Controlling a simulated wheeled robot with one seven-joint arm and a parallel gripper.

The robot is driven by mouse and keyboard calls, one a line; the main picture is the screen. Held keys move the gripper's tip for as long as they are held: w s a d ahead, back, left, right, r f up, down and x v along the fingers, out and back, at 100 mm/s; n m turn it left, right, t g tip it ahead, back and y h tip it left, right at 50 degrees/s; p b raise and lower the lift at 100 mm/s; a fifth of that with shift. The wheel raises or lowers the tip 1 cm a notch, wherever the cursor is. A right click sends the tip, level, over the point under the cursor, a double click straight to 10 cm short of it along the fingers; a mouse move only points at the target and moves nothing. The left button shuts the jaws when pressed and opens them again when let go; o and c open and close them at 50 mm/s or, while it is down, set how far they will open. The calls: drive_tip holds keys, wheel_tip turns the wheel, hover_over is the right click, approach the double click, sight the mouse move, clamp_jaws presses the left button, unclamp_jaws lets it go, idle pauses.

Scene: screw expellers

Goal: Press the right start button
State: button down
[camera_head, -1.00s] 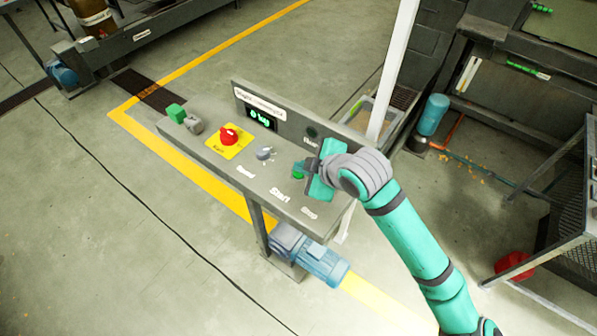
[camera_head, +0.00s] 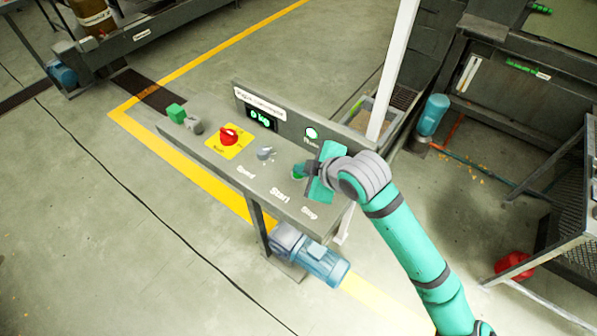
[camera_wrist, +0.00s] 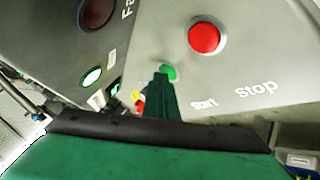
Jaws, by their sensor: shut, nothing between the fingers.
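A sloped grey control panel (camera_head: 240,168) carries the green start button (camera_head: 298,172), with a "Start" label below it. In the wrist view the green button (camera_wrist: 170,71) shows partly behind my shut, empty gripper (camera_wrist: 161,76). The fingertips overlap the button's left side and appear to be against it; exact contact depth is hidden. In the head view my gripper (camera_head: 306,169) is at the same button, coming from the right. A round lamp (camera_head: 311,133) on the panel's upright back glows green; it also shows lit in the wrist view (camera_wrist: 92,77).
A red stop button (camera_wrist: 204,38) is close by, above the "Stop" label. A red emergency knob (camera_head: 229,135) on yellow, a grey speed knob (camera_head: 265,153) and a lit display (camera_head: 262,119) lie to the left. A dark red lamp (camera_wrist: 97,12) is unlit. A white post (camera_head: 392,70) stands behind.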

sight(302, 177)
drive_tip(key=shift+r, duration=0.8)
drive_tip(key=shift+r, duration=0.1)
wheel_tip(302, 177, up, 5)
drive_tip(key=shift+f, duration=0.1)
idle(0.6)
idle(0.7)
